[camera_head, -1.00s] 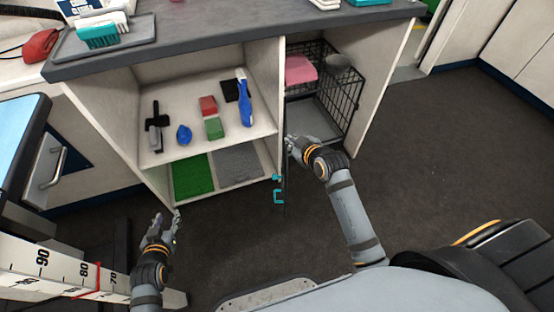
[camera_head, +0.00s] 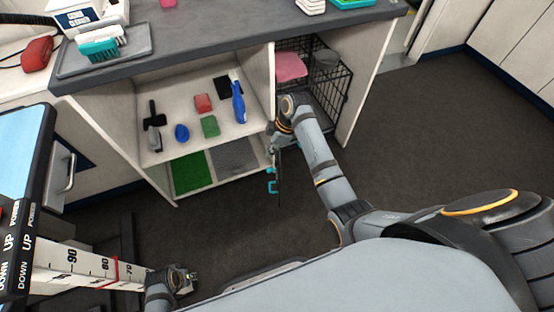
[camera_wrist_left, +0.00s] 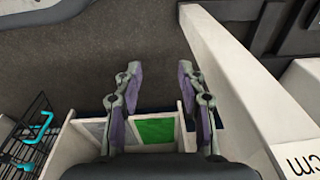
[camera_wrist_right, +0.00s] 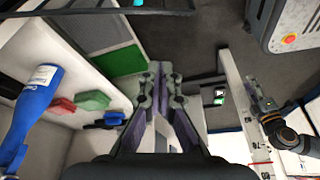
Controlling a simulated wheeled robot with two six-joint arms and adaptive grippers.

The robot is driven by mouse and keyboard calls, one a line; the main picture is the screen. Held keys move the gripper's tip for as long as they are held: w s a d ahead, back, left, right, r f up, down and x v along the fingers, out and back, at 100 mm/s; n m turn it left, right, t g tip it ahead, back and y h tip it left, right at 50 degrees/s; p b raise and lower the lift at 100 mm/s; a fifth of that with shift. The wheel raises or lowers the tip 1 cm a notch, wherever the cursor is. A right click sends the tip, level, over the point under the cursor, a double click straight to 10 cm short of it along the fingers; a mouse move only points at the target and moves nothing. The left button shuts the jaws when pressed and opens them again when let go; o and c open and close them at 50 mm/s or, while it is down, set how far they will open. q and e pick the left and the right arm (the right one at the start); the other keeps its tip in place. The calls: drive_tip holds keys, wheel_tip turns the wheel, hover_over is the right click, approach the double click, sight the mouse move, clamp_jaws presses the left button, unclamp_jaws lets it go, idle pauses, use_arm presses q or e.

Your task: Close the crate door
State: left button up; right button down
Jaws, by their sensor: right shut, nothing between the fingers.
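The black wire crate (camera_head: 345,90) stands in the right bay under the counter. Its door (camera_head: 280,185) stands open, seen nearly edge-on in the head view, with teal latches (camera_head: 271,181) on its left side. The teal latch parts also show at the left of the left wrist view (camera_wrist_left: 38,128). My right gripper (camera_head: 272,152) is shut and empty close to the door's top, in front of the bay divider; I cannot tell if it touches. Its closed fingers show in the right wrist view (camera_wrist_right: 160,78). My left gripper (camera_wrist_left: 160,85) is open and empty, low at lower left, away from the crate.
A pink cloth (camera_head: 290,67) and grey bowl (camera_head: 326,59) are at the crate. The left shelf (camera_head: 160,112) holds brushes, a blue bottle (camera_head: 238,102) and blocks. A white measuring post (camera_head: 85,263) stands beside my left arm. The floor right of the crate (camera_head: 430,130) is clear.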

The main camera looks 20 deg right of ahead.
use_arm(q)
wheel_tip(320, 180, up, 8)
drive_tip(key=w+d+b, duration=0.1)
drive_tip(key=d+b, duration=0.1)
drive_tip(key=shift+w+f, duration=0.15)
drive_tip(key=shift+f, duration=0.05)
use_arm(e)
drive_tip(key=f, duration=0.2)
drive_tip(key=d+f, duration=0.2)
drive_tip(key=f, duration=0.1)
drive_tip(key=shift+s+f, duration=0.3)
drive_tip(key=shift+s, duration=0.05)
drive_tip(key=shift+d, duration=0.1)
